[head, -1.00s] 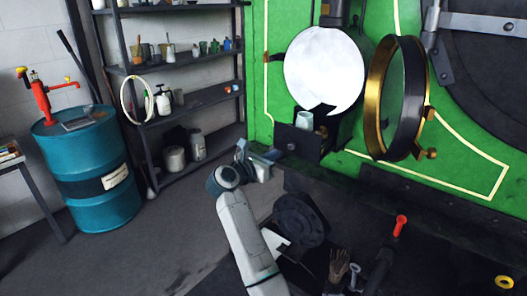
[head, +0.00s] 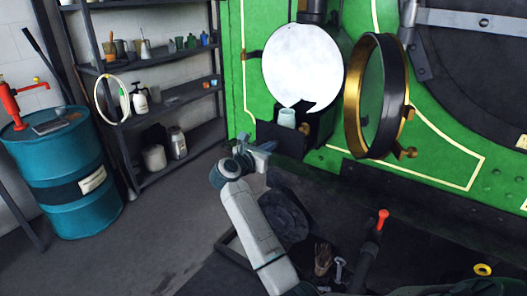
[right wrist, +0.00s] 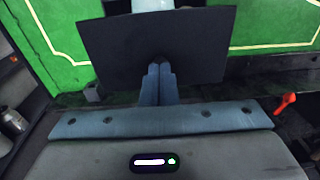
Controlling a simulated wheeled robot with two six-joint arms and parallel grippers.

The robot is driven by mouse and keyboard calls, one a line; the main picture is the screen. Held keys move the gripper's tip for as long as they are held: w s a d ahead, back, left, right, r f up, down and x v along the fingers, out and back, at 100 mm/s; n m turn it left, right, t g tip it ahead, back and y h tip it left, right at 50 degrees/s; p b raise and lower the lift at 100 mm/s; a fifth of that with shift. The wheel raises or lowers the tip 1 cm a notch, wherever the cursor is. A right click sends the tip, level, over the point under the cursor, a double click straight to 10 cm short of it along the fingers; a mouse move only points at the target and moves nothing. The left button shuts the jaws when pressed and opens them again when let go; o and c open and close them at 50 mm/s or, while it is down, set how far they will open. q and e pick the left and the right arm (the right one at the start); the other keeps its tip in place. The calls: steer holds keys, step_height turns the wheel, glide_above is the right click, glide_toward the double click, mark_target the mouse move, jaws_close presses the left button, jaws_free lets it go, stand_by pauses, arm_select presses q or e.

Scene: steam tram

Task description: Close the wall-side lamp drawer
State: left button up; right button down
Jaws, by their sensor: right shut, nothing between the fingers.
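The lamp drawer (head: 283,139) is a dark box low on the lamp, below the round white reflector (head: 302,68). It stands out from the lamp, and a pale cup (head: 287,118) shows above its front. In the right wrist view the drawer's dark front panel (right wrist: 110,45) fills the upper middle, with the cup (right wrist: 152,4) behind it. My right gripper (head: 270,147) is at the drawer's front, fingers together and empty. In the wrist view its fingertips (right wrist: 160,66) overlap the middle of the panel; I cannot tell whether they touch. My left gripper is out of view.
The brass-rimmed lamp door (head: 377,98) hangs open to the right of the reflector. A shelf rack (head: 180,95) and a blue drum (head: 65,180) stand at the left. A red-tipped lever (head: 383,216) rises at the lower right. Floor is clear between drum and arm.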

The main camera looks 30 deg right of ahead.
mark_target(285, 133)
steer(key=b+x, duration=0.5)
steer(key=x, duration=0.5)
steer(key=shift+w, duration=0.25)
steer(key=shift+w+d+r, duration=0.15)
steer(key=shift+d, duration=0.15)
steer(key=shift+r, duration=0.35)
